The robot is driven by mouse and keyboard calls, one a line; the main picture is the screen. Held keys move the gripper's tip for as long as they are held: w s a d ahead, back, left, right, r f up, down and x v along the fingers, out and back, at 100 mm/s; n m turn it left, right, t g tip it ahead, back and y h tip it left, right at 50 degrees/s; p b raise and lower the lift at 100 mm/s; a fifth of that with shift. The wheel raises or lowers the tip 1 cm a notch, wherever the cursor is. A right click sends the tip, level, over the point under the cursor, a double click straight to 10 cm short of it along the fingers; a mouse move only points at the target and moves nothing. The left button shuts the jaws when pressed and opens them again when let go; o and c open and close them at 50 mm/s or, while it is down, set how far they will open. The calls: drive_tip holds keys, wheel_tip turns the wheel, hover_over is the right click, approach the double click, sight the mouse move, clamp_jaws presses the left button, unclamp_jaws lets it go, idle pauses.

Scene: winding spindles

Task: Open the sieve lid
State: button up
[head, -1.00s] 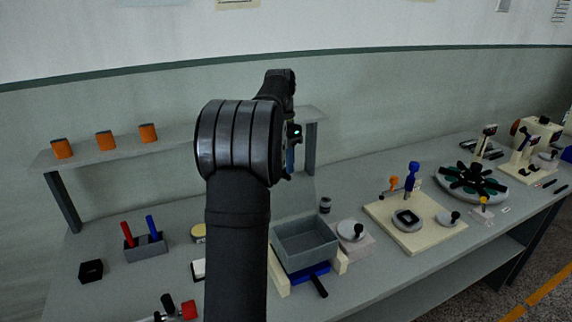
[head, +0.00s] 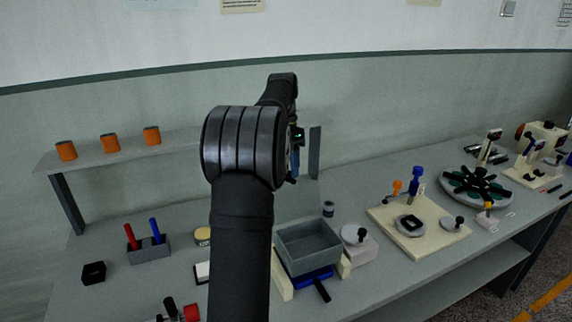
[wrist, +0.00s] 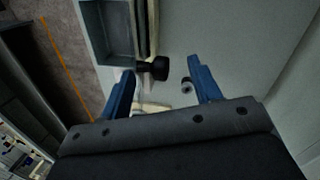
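A grey open-topped box (head: 308,240) stands over a blue tray (head: 308,280) between cream side rails. In the wrist view, a black knob (wrist: 155,69) shows between the fingers, with the grey box (wrist: 108,30) at upper left. My gripper (wrist: 161,68) is open, its two blue fingers apart and empty. In the head view, my arm hides most of the gripper.
A small grey jar (head: 328,208) stands behind the box; it also shows near the right finger (wrist: 187,86). A cream board (head: 440,236) with fittings lies to the right. A rack (head: 149,248) holds red and blue sticks. A shelf (head: 90,160) carries orange cylinders.

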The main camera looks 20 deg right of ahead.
drive_tip(key=shift+g+y, duration=0.3)
drive_tip(key=x, duration=0.4)
drive_tip(key=shift+w+f, duration=0.1)
drive_tip(key=shift+w, duration=0.15)
drive_tip(key=s+a+v, duration=0.1)
drive_tip(key=v, duration=1)
drive_tip(key=shift+d+r, duration=0.35)
drive_tip(key=shift+r, duration=0.05)
drive_tip(key=shift+f, duration=0.1)
wheel_tip(320, 180, down, 7)
drive_tip(key=shift+s, duration=0.4)
drive_tip(key=shift+o, duration=0.2)
